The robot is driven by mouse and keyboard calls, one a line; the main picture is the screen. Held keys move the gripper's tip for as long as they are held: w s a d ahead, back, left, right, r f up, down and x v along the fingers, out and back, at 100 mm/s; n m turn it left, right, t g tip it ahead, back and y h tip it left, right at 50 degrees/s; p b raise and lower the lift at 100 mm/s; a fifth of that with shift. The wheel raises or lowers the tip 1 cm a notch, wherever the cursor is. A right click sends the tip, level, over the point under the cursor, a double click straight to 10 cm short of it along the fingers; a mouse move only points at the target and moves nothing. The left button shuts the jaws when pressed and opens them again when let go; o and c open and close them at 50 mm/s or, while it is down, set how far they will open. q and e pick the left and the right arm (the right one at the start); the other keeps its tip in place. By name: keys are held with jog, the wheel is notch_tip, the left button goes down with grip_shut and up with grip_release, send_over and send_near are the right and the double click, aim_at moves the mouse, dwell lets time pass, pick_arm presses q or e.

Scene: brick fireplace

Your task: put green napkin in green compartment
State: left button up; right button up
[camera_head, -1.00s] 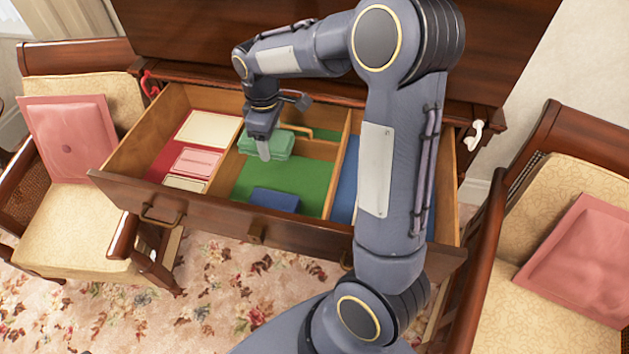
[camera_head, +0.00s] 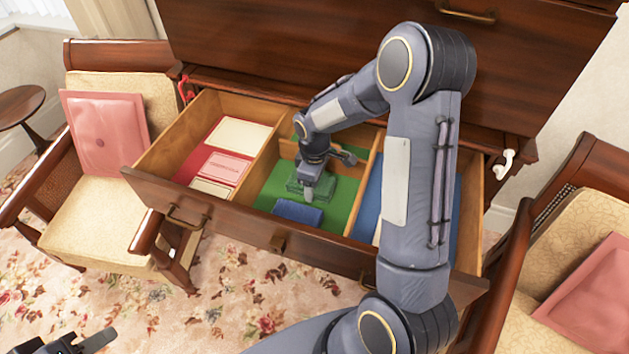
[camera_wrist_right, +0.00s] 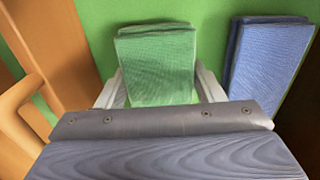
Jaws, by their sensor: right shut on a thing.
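The green napkin (camera_head: 327,187) is a folded stack low in the green-floored compartment (camera_head: 345,215) of the open drawer; it also shows in the right wrist view (camera_wrist_right: 156,62). My right gripper (camera_head: 308,190) points down over it and is shut on it, one pale finger on each side in the right wrist view (camera_wrist_right: 160,88). I cannot tell whether the napkin touches the floor. The arm hides part of the compartment's right side. My left gripper (camera_head: 90,343) shows only partly at the bottom left, away from the drawer; its jaw state is unclear.
A folded blue napkin (camera_head: 297,212) lies in front of the green one. Wooden dividers (camera_head: 255,170) flank the compartment. A red-floored compartment (camera_head: 193,172) with cream and pink items is left, a blue-floored one (camera_head: 368,205) right. Chairs (camera_head: 100,210) stand on both sides.

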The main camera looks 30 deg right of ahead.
jog(key=shift+f, duration=0.1)
jog(key=o, duration=1)
jog(key=shift+c, duration=0.2)
